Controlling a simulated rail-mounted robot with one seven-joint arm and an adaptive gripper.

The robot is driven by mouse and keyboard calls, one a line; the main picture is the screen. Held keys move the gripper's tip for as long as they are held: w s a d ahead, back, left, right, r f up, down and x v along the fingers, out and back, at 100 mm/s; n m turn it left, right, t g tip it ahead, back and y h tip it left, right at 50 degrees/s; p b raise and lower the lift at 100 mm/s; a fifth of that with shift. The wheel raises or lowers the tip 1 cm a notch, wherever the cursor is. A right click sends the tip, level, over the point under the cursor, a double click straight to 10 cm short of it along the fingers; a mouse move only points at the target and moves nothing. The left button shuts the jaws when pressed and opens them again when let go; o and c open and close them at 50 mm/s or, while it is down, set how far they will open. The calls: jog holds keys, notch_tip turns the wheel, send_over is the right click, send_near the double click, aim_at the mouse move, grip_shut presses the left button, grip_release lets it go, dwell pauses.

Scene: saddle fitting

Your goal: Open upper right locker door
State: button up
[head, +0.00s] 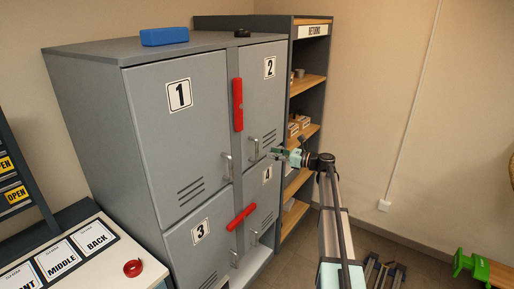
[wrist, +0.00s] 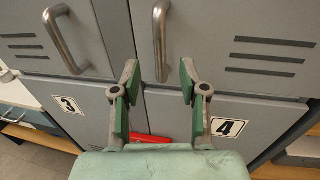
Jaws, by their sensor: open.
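The upper right locker door (head: 261,95), marked 2, is grey and looks closed. Its metal bar handle (head: 254,148) stands upright near the door's left edge. The handle also shows in the wrist view (wrist: 160,40), just above the gap between my fingertips. My gripper (wrist: 160,85) is open and empty, its green-padded fingers pointing at the locker front below the handle. In the head view my gripper (head: 286,154) is just right of the handle, and the exact distance cannot be told. A red bar (head: 238,104) stands upright between doors 1 and 2.
Door 1 (head: 180,125) has its own handle (wrist: 64,40) close to the left. A tilted red bar (head: 241,217) lies between lower doors 3 and 4 (wrist: 232,127). A shelf unit (head: 307,85) stands right of the locker. A blue box (head: 164,36) sits on top.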

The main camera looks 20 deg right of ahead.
aim_at(257, 159)
jog(key=p+x, duration=0.2)
jog(key=x, duration=0.6)
jog(key=shift+w+a, duration=0.1)
grip_shut()
